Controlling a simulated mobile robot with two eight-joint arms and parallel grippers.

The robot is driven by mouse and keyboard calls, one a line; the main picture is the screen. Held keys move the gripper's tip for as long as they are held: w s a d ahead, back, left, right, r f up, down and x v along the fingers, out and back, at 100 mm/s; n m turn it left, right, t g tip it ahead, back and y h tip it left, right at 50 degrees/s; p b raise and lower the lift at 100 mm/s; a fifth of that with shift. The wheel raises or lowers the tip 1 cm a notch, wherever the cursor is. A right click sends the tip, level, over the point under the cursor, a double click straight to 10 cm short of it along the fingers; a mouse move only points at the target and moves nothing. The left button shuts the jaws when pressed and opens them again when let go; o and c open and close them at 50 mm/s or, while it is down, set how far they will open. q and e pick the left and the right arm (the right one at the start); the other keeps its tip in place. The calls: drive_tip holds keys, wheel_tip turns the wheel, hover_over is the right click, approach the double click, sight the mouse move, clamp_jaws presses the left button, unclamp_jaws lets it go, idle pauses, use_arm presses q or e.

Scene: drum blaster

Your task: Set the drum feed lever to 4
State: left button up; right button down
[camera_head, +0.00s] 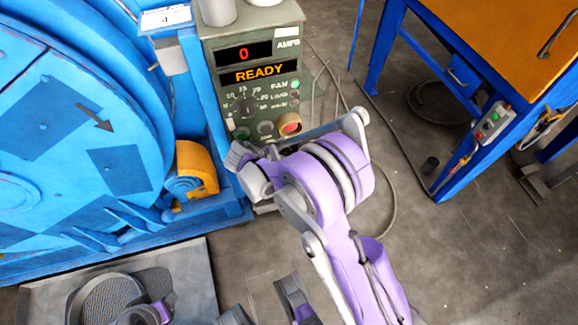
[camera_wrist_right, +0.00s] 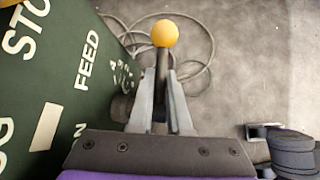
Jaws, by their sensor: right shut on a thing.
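The drum feed lever has a yellow ball knob (camera_wrist_right: 165,33) on a dark shaft (camera_wrist_right: 162,70), seen in the right wrist view. My right gripper (camera_wrist_right: 162,100) is shut on the shaft below the ball, one finger on each side. The word FEED and small scale marks (camera_wrist_right: 121,75) are on the green panel left of the lever; the numbers are too small to read. In the head view my right gripper (camera_head: 248,172) is at the lower front of the green control box (camera_head: 255,18), and the lever is hidden there. My left gripper is not clearly in view.
The box display (camera_head: 244,54) reads 0 AMPS and READY, above a dial and buttons including a red one (camera_head: 290,123). The blue drum machine (camera_head: 75,130) stands close on the left. A blue bench (camera_head: 480,60) is at the right. Cable lies on open floor between.

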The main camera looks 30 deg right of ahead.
drive_tip(key=shift+w+a+r+h+b, duration=0.1)
drive_tip(key=shift+r+h+b, duration=0.1)
drive_tip(key=shift+h+b, duration=0.55)
drive_tip(key=shift+h, duration=0.25)
drive_tip(key=c, duration=0.9)
unclamp_jaws()
drive_tip(key=shift+o, duration=0.2)
drive_tip(key=p+v, duration=0.2)
drive_tip(key=v, duration=0.9)
drive_tip(key=shift+w, duration=0.15)
